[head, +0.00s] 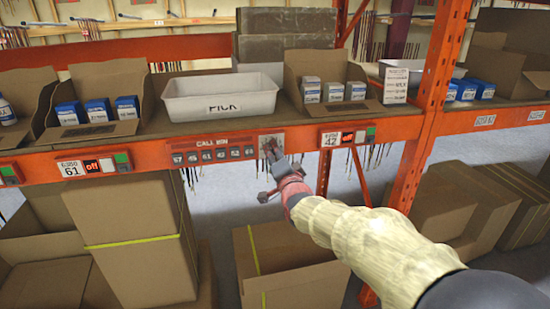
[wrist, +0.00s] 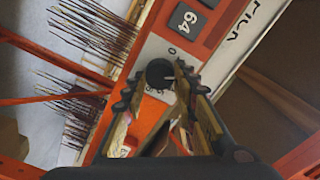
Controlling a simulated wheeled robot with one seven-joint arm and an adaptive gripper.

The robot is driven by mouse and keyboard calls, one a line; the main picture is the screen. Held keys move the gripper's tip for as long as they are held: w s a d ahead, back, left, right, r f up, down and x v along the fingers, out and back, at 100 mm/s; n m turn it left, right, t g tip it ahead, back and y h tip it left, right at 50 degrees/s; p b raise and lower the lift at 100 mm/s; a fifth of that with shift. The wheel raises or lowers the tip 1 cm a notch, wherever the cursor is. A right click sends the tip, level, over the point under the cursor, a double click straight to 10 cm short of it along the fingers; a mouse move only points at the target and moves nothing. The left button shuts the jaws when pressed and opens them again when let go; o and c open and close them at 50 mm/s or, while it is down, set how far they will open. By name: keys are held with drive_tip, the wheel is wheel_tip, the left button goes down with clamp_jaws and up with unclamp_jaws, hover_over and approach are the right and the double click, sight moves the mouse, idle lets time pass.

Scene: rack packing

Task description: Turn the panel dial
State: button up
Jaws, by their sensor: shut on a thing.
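The panel dial (wrist: 159,73) is a round black knob with a pale pointer line, on a light plate with printed numbers (wrist: 172,52) in the wrist view. The two toothed fingers of my gripper (wrist: 157,84) stand on either side of the dial and are shut on it. In the head view my gripper (head: 270,152) reaches the panel at the right end of the CALL BIN strip (head: 213,153) on the orange shelf beam. There the gripper hides the dial. The exact number the pointer marks is too small to read.
A white PICK tote (head: 220,97) stands on the shelf above the strip. A small panel labelled 42 (head: 345,138) is close to the right of my gripper. An orange upright (head: 425,110) stands further right. Cardboard boxes (head: 140,240) fill the space below.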

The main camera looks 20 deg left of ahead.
idle(0.4)
drive_tip(key=o, duration=1.1)
drive_tip(key=shift+o, duration=0.2)
drive_tip(key=shift+s+d, duration=0.1)
drive_tip(key=v, duration=1.1)
drive_tip(key=shift+s+d, duration=0.25)
drive_tip(key=shift+s, duration=0.05)
drive_tip(key=shift+f, duration=0.1)
